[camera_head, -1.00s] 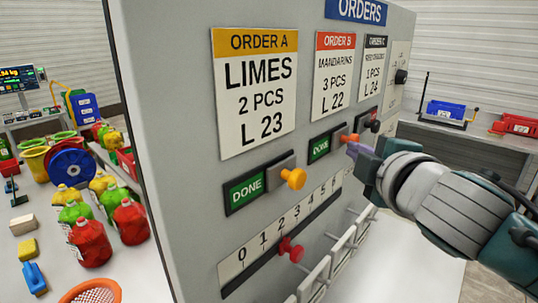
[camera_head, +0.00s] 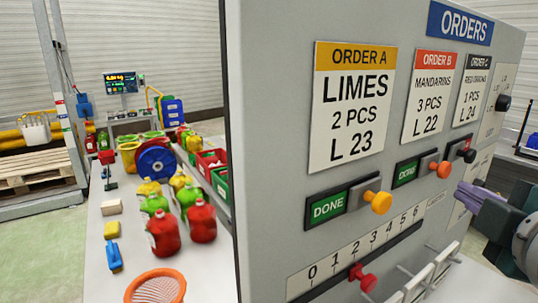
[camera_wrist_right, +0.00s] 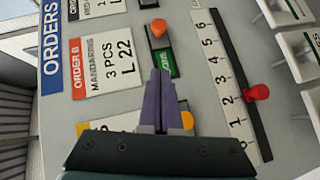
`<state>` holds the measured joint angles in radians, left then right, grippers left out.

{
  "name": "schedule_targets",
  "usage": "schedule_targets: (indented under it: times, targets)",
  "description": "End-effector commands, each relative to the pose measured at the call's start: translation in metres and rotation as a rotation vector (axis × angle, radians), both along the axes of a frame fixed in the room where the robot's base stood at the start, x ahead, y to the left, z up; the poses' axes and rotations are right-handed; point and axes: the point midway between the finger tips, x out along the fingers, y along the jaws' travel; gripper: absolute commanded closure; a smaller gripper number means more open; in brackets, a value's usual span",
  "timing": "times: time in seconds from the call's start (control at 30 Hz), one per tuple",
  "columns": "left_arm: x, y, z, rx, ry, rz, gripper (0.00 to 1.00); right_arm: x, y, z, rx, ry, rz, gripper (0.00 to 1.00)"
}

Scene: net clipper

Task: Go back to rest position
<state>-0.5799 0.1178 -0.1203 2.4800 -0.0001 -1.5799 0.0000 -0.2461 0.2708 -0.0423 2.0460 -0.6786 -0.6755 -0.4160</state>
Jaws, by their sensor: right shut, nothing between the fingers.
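My right gripper (camera_head: 482,197) is at the right edge of the head view, in front of the orders panel (camera_head: 275,120). Its purple fingers are shut with nothing between them. In the right wrist view the shut fingers (camera_wrist_right: 158,100) point along the panel face. The orange knob (camera_head: 440,169) of order B shows to the left of the gripper in the head view, apart from it. The yellow knob (camera_head: 377,202) of order A is further left. Both have green DONE labels beside them. My left gripper is out of view.
A red slider knob (camera_head: 363,277) sits on the numbered scale (camera_head: 350,255) low on the panel. Left of the panel, a white table (camera_head: 95,240) holds red bottles (camera_head: 165,232), an orange basket (camera_head: 155,288) and a blue reel (camera_head: 156,163). A wooden pallet (camera_head: 30,172) stands further left.

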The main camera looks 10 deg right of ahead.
Motion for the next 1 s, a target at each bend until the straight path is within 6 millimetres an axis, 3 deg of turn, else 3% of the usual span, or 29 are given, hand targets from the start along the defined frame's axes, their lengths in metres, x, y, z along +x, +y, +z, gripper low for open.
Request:
schedule_targets:
  times: [0.07, 0.17, 0.3, 0.47, 0.5, 0.7, 0.83, 1.0]
  targets:
    - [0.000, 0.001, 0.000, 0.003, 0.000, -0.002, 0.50, -0.015, 0.004, -0.016, 0.117, 0.045, -0.044, 1.00]
    - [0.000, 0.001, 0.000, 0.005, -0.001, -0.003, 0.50, -0.053, 0.020, -0.052, 0.388, 0.167, -0.156, 1.00]
    - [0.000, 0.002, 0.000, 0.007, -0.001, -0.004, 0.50, -0.128, 0.068, -0.099, 0.784, 0.425, -0.334, 1.00]
    - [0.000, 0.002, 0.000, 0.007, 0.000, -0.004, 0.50, -0.217, 0.131, -0.114, 1.087, 0.747, -0.499, 1.00]
    - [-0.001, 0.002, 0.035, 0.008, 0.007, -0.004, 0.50, -0.212, 0.128, -0.077, 1.077, 0.732, -0.496, 1.00]
    - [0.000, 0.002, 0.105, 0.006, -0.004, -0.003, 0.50, -0.210, 0.126, -0.011, 1.068, 0.728, -0.494, 1.00]
    - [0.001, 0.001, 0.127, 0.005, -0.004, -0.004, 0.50, -0.210, 0.126, 0.011, 1.067, 0.727, -0.493, 1.00]
    - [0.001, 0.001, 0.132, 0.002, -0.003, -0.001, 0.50, -0.210, 0.125, 0.016, 1.066, 0.727, -0.493, 1.00]
